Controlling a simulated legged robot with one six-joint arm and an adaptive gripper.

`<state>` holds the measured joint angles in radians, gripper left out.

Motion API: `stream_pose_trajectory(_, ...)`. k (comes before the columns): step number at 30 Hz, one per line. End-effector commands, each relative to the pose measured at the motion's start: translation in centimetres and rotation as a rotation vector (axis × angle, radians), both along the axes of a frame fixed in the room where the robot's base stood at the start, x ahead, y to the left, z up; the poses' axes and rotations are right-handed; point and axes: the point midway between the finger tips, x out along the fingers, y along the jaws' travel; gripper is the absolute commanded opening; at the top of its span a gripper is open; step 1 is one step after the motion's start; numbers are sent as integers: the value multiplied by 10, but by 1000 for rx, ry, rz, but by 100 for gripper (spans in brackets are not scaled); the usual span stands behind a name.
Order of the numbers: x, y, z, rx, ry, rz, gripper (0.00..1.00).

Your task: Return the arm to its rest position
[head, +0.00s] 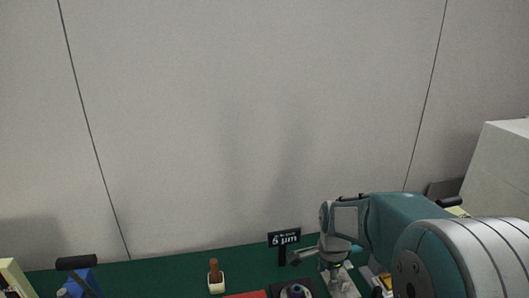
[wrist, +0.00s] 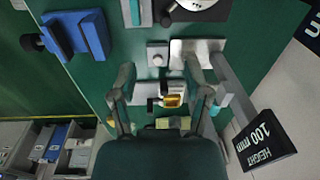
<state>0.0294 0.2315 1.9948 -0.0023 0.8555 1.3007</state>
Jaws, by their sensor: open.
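My gripper (wrist: 160,74) is open in the wrist view, its two fingers spread apart above the green bench. Nothing is held between them. A small metal fixture with a yellow-gold part (wrist: 172,100) shows below, in the gap between the fingers. In the head view my teal and silver arm reaches in from the lower right. Its gripper end (head: 325,262) hangs low over the bench, close to the black 6 µm sign (head: 284,238). The fingertips are too small there to make out clearly.
A black sign reading height 100 mm (wrist: 265,140) stands right of the gripper. A blue block (wrist: 76,35) lies upper left. A brown-handled item in a cream holder (head: 216,282) stands left of the arm. A pale box (head: 500,165) is far right. Space above the bench is clear.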

Motion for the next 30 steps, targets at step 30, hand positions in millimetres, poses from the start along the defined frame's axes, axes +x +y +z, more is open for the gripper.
stream_pose_trajectory(30,-186,12,131,-293,-338,1143,62)
